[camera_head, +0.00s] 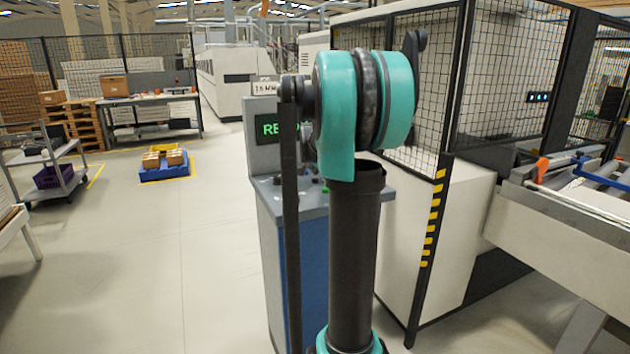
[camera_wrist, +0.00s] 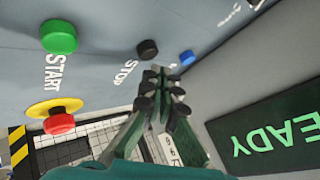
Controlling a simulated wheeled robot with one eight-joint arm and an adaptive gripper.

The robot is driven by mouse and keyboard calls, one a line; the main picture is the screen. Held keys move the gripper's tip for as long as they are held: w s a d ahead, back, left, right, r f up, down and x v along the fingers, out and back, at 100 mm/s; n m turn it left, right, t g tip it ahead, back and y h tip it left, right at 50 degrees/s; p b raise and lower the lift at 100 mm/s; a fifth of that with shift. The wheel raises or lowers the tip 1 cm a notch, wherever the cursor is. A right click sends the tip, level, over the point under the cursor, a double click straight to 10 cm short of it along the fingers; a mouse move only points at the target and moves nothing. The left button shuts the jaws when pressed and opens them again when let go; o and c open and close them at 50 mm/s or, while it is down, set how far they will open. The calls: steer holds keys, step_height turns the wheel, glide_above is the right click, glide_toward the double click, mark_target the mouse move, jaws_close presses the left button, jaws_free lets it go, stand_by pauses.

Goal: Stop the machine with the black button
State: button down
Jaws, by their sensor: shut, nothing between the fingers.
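The black button (camera_wrist: 147,49) sits on the grey console panel (camera_wrist: 100,22) in the wrist view, beside the word STOP. My gripper (camera_wrist: 160,76) points at the panel with its fingers together and empty. Its tips are just below and right of the black button in the picture, and appear apart from it. The green START button (camera_wrist: 59,37) is to the left, the red emergency button (camera_wrist: 59,122) on its yellow base is lower left, and a blue button (camera_wrist: 187,58) is to the right.
The console screen (camera_wrist: 270,135) reads "EADY" in green and stands close to the right of my gripper. A mesh-fenced machine (camera_head: 400,100) stands right of the console. A blue cart (camera_head: 165,165) with boxes is on the floor at left, with open floor around it.

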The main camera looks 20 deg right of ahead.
steer(key=shift+r, duration=0.1)
steer(key=shift+r, duration=2.4)
steer(key=shift+a, duration=0.1)
